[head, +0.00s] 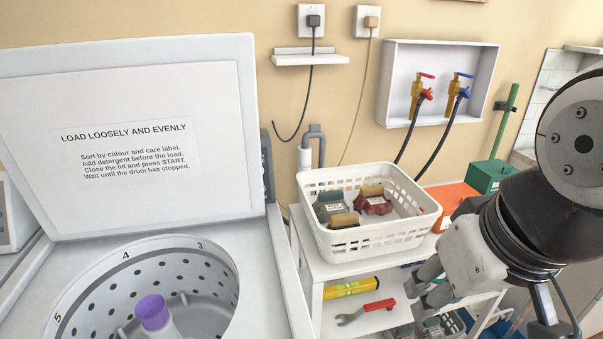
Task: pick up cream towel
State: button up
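I cannot make out a cream towel for certain. A white slotted basket (385,242) on a white shelf unit holds several folded cloth-like bundles. One is grey-green (328,204), one is dark red (375,206), and tan ones (345,220) lie with them; pale labels show on some. My gripper (412,300) is at the lower right, below and to the right of the basket and apart from it. Its fingers look spread with nothing between them. The washer drum (200,262) shows only in part, so its lower inside is hidden.
The raised washer lid (130,205) stands at left. A purple-topped post (152,312) rises in the drum. Below the basket lie a yellow level (350,289) and a red-handled wrench (378,305). An orange box (455,198) and green box (490,174) stand behind my arm.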

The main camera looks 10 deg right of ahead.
aim_at(328, 204)
jog(key=l, duration=0.7)
jog(key=i+l, duration=0.1)
jog(key=l, duration=0.55)
jog(key=i+l, duration=0.25)
jog(key=i, duration=0.2)
jog(key=i+l+u, duration=0.1)
jog(key=i+l, duration=0.2)
jog(key=i, duration=0.15)
